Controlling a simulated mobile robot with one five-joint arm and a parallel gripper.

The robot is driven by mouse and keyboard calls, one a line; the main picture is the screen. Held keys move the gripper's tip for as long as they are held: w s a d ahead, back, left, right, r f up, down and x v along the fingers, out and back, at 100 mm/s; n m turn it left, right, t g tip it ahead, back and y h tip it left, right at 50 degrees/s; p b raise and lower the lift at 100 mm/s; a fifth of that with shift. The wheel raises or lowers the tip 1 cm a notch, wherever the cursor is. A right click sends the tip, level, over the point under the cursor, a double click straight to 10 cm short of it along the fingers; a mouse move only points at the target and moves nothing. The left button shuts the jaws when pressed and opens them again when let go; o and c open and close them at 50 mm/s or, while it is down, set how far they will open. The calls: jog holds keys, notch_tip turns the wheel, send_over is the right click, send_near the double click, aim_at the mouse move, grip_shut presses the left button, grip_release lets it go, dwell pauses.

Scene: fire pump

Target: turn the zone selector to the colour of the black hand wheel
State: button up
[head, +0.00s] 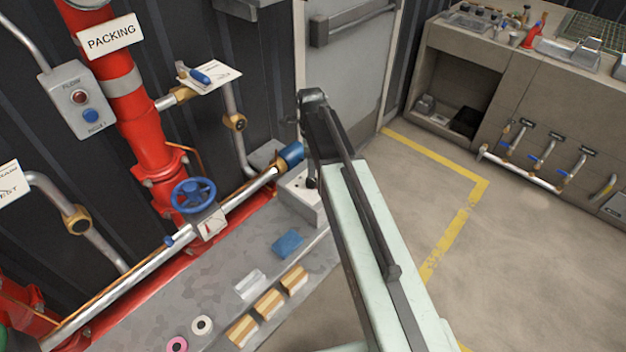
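I see no hand wheel that is black. The one hand wheel in view is blue (193,196), in front of the red riser pipe, left of the middle. Below it a small white plate (208,224) carries a dark and red mark too small to read. A light grey box (303,197) with a small black part on top stands on the bench, partly hidden by my arm. I cannot tell whether it is the zone selector. My arm rises through the middle of the view, and I cannot make out my gripper's fingers.
A grey switch box (77,99) with a red and a blue button hangs upper left. The grey bench (150,312) holds wooden blocks (269,303), a blue cloth (288,244) and rings. A cabinet (540,95) with blue-handled taps stands right. The floor (530,270) between is clear.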

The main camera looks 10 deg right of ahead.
aim_at(311, 182)
notch_tip(311, 182, down, 7)
jog(key=b, duration=0.6)
jog(key=shift+r, duration=0.15)
grip_shut()
jog(key=shift+d, duration=0.3)
jog(key=shift+a, duration=0.2)
